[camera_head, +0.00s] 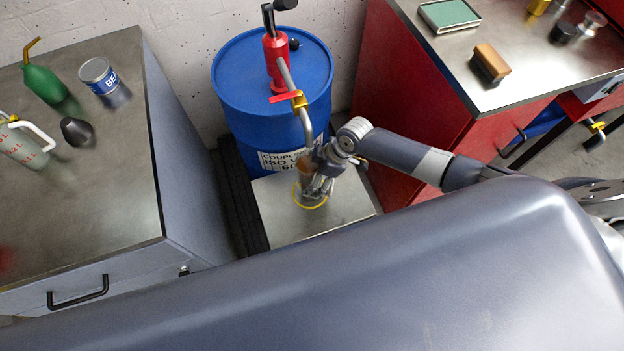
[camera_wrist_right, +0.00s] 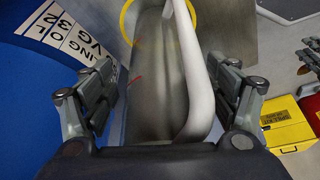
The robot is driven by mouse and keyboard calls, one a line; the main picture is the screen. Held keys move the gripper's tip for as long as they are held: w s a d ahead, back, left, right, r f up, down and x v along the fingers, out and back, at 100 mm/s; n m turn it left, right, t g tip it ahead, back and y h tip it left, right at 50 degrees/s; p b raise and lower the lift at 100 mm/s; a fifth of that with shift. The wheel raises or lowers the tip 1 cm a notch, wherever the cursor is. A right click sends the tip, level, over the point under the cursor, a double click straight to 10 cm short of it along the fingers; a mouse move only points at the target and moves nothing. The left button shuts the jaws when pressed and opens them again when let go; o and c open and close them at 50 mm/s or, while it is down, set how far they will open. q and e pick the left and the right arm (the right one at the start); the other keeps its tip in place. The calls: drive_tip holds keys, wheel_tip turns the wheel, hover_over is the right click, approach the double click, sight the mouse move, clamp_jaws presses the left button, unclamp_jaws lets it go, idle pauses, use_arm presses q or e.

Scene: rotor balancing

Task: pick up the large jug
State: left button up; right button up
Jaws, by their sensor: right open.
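A clear jug (camera_head: 309,193) with a yellow ring around its lower end stands on the metal plate (camera_head: 275,222) in front of the blue drum. In the right wrist view the jug (camera_wrist_right: 155,90) shows red marks and a white handle (camera_wrist_right: 197,75). My right gripper (camera_head: 318,184) is over it, open, with one finger on each side of the jug; a gap shows at both sides. It partly hides the jug in the head view. Another clear jug (camera_head: 22,146), marked 2L and 3L, stands on the left bench. My left gripper is not in view.
The blue drum (camera_head: 230,90) carries a red pump (camera_head: 276,62) whose spout hangs close above my right gripper. A green oil can (camera_head: 43,84) and a tin (camera_head: 99,76) stand on the left bench. The red cabinet (camera_head: 410,110) is at right.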

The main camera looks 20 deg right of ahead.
drive_tip(key=c, duration=1.3)
drive_tip(key=shift+r, duration=0.1)
drive_tip(key=c, duration=0.5)
drive_tip(key=shift+c, duration=0.2)
drive_tip(key=shift+r, duration=0.1)
